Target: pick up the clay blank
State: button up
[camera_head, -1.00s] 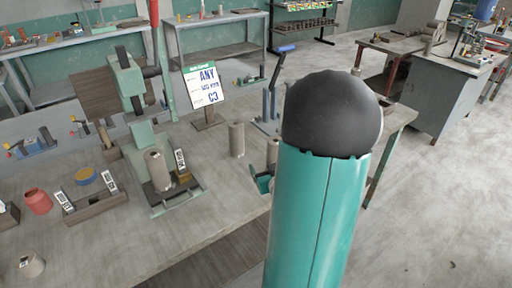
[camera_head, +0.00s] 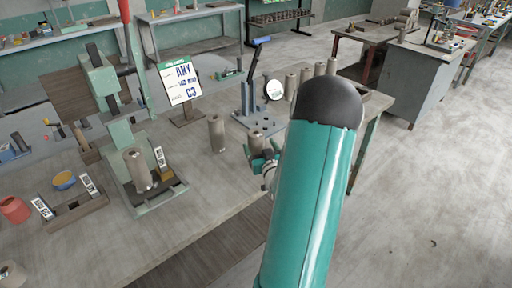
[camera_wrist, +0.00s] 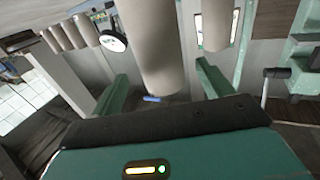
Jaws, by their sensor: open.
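Several similar grey-brown clay cylinders are in view, and I cannot tell by looks alone which one the task means. The nearest clay blank (camera_head: 256,141) stands on the bench right by my gripper (camera_head: 268,168), its lower part partly hidden by the jaws. In the wrist view this clay blank (camera_wrist: 155,45) looms large between the two green fingers of my gripper (camera_wrist: 163,75). The fingers are open and apart, with a visible gap on the left; I cannot tell whether either touches it. A second cylinder (camera_head: 217,134) stands upright to the left, clear of the gripper.
A green press (camera_head: 110,100) at left holds another cylinder (camera_head: 138,168). A sign (camera_head: 180,82) and a lever tool (camera_head: 252,95) with a round white dial (camera_head: 274,90) stand behind. A row of cylinders (camera_head: 305,77) is at the bench's back right. Bare bench (camera_head: 195,205) lies in front.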

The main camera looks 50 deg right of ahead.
jog(key=x, duration=0.4)
jog(key=shift+w+d+f, duration=0.1)
jog(key=shift+w+f, duration=0.05)
jog(key=shift+w, duration=0.15)
jog(key=c, duration=1.2)
jog(key=shift+c, duration=1.4)
jog(key=shift+r, duration=0.25)
